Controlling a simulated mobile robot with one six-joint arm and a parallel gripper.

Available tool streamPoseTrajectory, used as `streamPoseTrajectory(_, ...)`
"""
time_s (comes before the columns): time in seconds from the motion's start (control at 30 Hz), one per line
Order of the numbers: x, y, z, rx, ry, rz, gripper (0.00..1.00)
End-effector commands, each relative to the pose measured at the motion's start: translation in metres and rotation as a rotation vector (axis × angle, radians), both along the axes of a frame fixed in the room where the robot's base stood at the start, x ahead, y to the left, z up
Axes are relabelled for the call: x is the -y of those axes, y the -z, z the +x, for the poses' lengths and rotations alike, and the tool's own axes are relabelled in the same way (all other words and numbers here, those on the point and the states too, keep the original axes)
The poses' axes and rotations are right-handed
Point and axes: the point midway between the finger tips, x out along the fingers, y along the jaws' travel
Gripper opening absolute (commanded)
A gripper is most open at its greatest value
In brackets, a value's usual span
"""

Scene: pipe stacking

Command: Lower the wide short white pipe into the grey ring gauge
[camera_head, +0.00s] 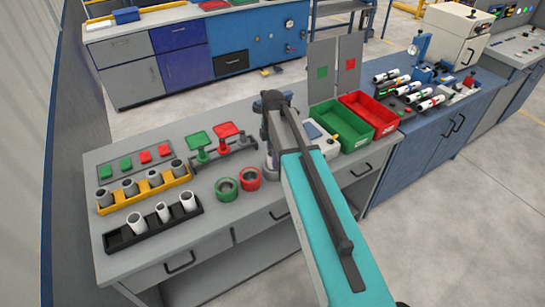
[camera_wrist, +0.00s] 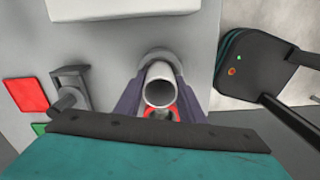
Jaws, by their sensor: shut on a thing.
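The white pipe (camera_wrist: 160,93) is between the two fingers of my gripper (camera_wrist: 158,82) in the wrist view, with its open end facing the camera. My gripper is shut on it. The grey ring gauge (camera_wrist: 157,54) shows as a curved rim just beyond the pipe. The pipe overlaps it in this view, and I cannot tell whether its far end is inside the ring. In the head view the grey ring gauge (camera_head: 271,174) is partly covered by my arm, which also hides the pipe and my fingertips.
A red ring (camera_head: 250,178) and a green ring (camera_head: 227,187) stand left of the grey one. A black rack (camera_head: 118,240) and a yellow rack (camera_head: 112,208) hold pipes. Green (camera_head: 343,142) and red (camera_head: 394,121) bins stand right of my arm. Paddle-topped stands (camera_head: 199,140) are behind the rings.

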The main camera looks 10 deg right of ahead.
Motion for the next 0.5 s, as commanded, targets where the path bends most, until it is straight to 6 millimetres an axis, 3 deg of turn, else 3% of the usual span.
streamPoseTrajectory(0.37, 0.0003, 0.0008, 0.0, 0.0, 0.0, 0.0, 0.14)
streamPoseTrajectory(0.4, 0.0003, 0.0008, 0.0, 0.0, 0.0, 0.0, 0.42)
streamPoseTrajectory(0.5, 0.0003, 0.0008, -0.0001, 0.0, 0.0, 0.0, 0.57)
